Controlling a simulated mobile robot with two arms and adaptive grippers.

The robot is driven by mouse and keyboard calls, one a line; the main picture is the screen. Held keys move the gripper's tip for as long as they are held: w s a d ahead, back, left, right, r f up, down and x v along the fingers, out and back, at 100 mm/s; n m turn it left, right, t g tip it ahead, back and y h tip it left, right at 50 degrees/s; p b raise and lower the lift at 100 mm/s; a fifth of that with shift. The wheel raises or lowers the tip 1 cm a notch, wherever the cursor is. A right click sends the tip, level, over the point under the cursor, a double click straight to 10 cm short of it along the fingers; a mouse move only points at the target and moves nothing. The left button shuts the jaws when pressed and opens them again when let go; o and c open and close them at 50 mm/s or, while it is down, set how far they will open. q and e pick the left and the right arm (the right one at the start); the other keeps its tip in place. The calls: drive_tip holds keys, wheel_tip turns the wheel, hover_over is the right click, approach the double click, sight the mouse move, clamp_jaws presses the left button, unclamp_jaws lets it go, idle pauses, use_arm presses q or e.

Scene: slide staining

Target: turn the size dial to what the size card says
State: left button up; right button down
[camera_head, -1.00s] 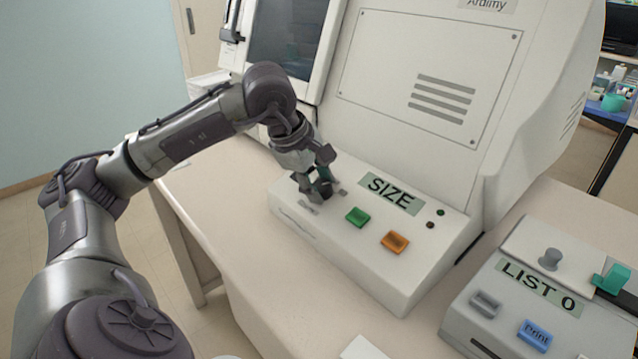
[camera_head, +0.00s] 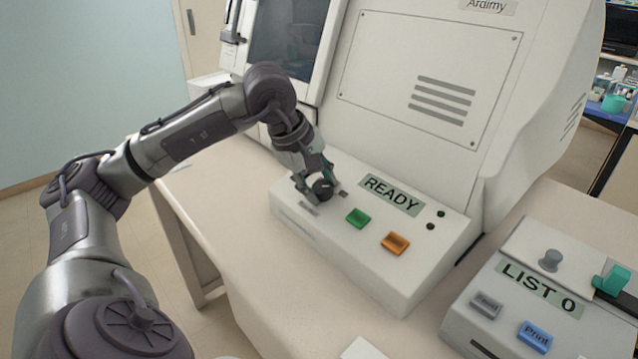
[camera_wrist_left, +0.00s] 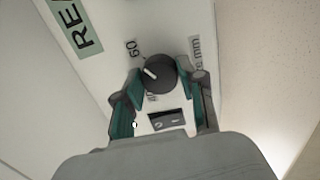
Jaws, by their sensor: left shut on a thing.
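The size dial (camera_head: 323,187) is a round dark knob with a pale pointer line on the sloped panel of the big white machine. In the left wrist view the dial (camera_wrist_left: 158,74) has its pointer towards a label that looks like 60; other labels around it are partly hidden. My left gripper (camera_head: 317,186) is shut on the dial, with its teal-padded fingers on both sides of it. The machine's display (camera_head: 391,195) reads READY. I cannot make out a size card to read. My right gripper is not in view.
A green button (camera_head: 358,218) and an orange button (camera_head: 395,242) sit right of the dial. A second device (camera_head: 470,320) at lower right shows LIST 0 and has a blue Print button (camera_head: 536,336). A white sheet (camera_head: 362,349) is cut off at the bottom edge.

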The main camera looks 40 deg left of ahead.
use_arm(q)
drive_tip(key=o, duration=1.1)
drive_tip(key=shift+o, duration=0.2)
drive_tip(key=v, duration=1.2)
